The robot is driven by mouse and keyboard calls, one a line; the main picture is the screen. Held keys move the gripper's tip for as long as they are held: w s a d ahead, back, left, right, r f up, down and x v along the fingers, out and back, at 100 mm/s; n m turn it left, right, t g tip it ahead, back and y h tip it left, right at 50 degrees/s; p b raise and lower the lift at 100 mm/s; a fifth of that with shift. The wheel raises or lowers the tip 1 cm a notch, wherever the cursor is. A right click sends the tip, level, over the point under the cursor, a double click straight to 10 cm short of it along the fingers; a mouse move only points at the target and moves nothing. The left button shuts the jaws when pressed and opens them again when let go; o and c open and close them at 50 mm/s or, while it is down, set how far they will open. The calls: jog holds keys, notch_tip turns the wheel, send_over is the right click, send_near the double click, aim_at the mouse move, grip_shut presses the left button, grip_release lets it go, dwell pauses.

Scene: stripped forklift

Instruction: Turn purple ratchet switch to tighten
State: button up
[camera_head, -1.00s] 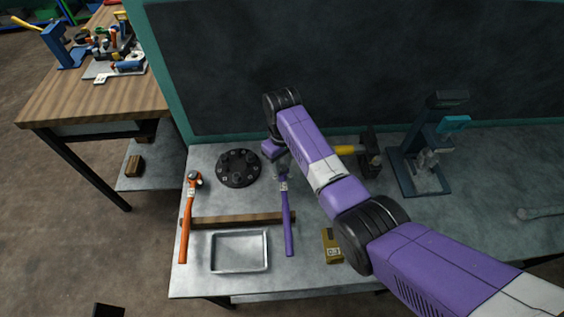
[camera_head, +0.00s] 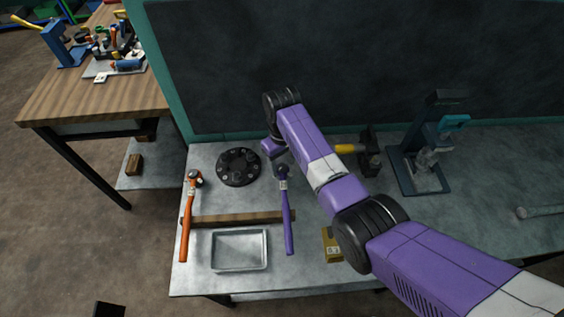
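The purple ratchet (camera_head: 288,217) lies on the grey workbench with its dark round head (camera_head: 283,170) at the far end and its handle toward the front edge. Its handle crosses the right end of a wooden strip. The switch on its head is too small to make out. My purple arm reaches in from the lower right, and its wrist is bent down just behind the ratchet head. My gripper (camera_head: 276,157) is close to the head, mostly hidden by my wrist. I cannot tell whether its fingers are open or touch the ratchet.
An orange ratchet (camera_head: 187,220) lies at the left. A black round flange (camera_head: 238,167), a metal tray (camera_head: 239,267), the wooden strip (camera_head: 235,219) and a yellow box (camera_head: 331,244) are nearby. A yellow-handled hammer (camera_head: 368,155) and a dark stand (camera_head: 420,175) are at the right.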

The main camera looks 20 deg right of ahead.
aim_at(282, 167)
notch_tip(282, 167, up, 8)
jog(key=shift+f+b, duration=0.1)
jog(key=shift+b, duration=0.4)
dwell(0.5)
